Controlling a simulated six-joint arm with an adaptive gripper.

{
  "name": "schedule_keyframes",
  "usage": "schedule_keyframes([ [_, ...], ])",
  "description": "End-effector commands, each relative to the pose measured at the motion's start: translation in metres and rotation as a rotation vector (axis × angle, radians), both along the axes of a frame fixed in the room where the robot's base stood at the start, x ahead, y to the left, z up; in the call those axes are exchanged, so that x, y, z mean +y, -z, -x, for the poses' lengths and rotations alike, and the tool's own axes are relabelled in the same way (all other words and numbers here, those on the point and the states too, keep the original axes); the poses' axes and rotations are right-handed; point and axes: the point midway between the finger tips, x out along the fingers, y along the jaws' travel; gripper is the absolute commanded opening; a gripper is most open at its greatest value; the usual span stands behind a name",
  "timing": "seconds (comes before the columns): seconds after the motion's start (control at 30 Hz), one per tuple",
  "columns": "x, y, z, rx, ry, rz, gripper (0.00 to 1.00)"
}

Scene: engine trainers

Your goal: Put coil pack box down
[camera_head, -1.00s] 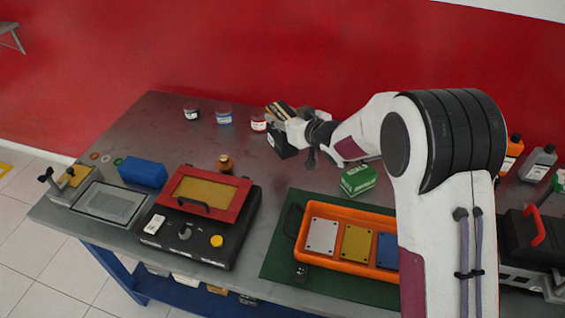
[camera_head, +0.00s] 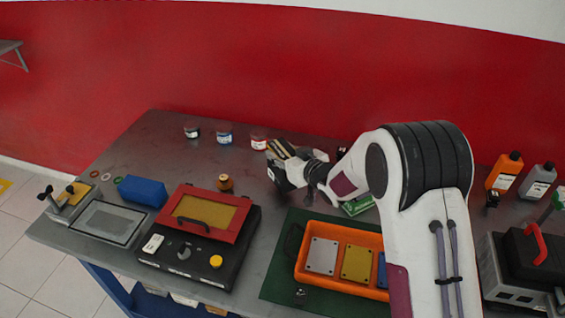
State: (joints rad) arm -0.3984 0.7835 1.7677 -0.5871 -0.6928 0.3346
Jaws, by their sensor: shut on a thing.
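The coil pack box, a dark box with a white label (camera_head: 279,178), is held at the end of my arm in the head view. My gripper (camera_head: 279,152) is shut on it from above. The box is over the back middle of the metal table (camera_head: 165,160), behind the orange tray. Its lower edge is close to the table top; I cannot tell whether it touches. The fingers and the arm hide part of the box.
Three small jars (camera_head: 259,141) stand behind and left of the box. The orange tray (camera_head: 312,281) is in front. A green box (camera_head: 357,205) is partly hidden by my arm.

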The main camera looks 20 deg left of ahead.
Motion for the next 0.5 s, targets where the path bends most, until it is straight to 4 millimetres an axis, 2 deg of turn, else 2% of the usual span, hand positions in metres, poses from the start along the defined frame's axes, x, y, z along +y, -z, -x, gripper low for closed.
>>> schedule_keyframes([
  [0.33,0.000,0.029,0.000,0.000,0.000,-0.001,0.00],
  [0.5,0.000,0.035,0.000,-0.002,0.001,-0.001,0.00],
])
